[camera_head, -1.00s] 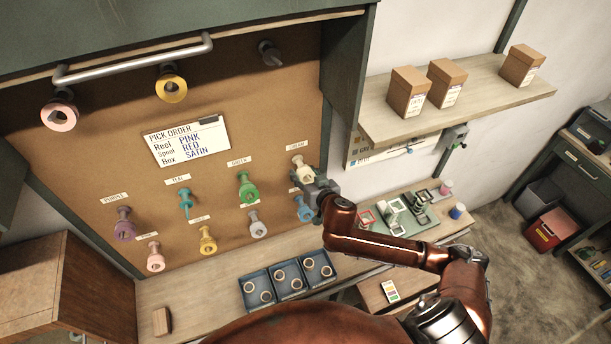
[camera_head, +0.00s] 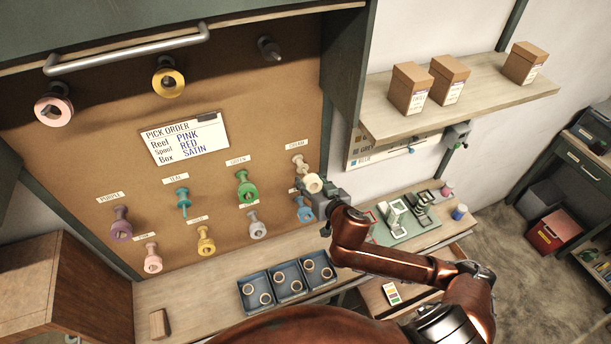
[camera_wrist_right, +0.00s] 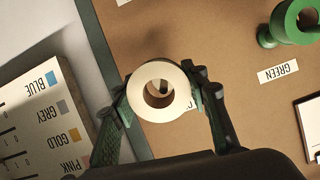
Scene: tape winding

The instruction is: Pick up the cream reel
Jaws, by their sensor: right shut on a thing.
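The cream reel (camera_head: 313,183) is off its peg, in front of the corkboard below the CREAM label. It is a pale ring with an open centre, and it also shows in the right wrist view (camera_wrist_right: 159,92). My right gripper (camera_head: 320,190) is shut on the cream reel, with one finger on each side of it in the right wrist view. A bare-looking cream peg (camera_head: 300,165) stays on the board just behind and above the reel. My left gripper is not in view.
Other pegs hold reels, such as the green reel (camera_head: 247,187) and blue reel (camera_head: 304,210). Blue trays (camera_head: 288,279) with rings sit on the bench below. A green fixture (camera_head: 408,222) stands right of the gripper. A shelf with boxes (camera_head: 480,105) is at upper right.

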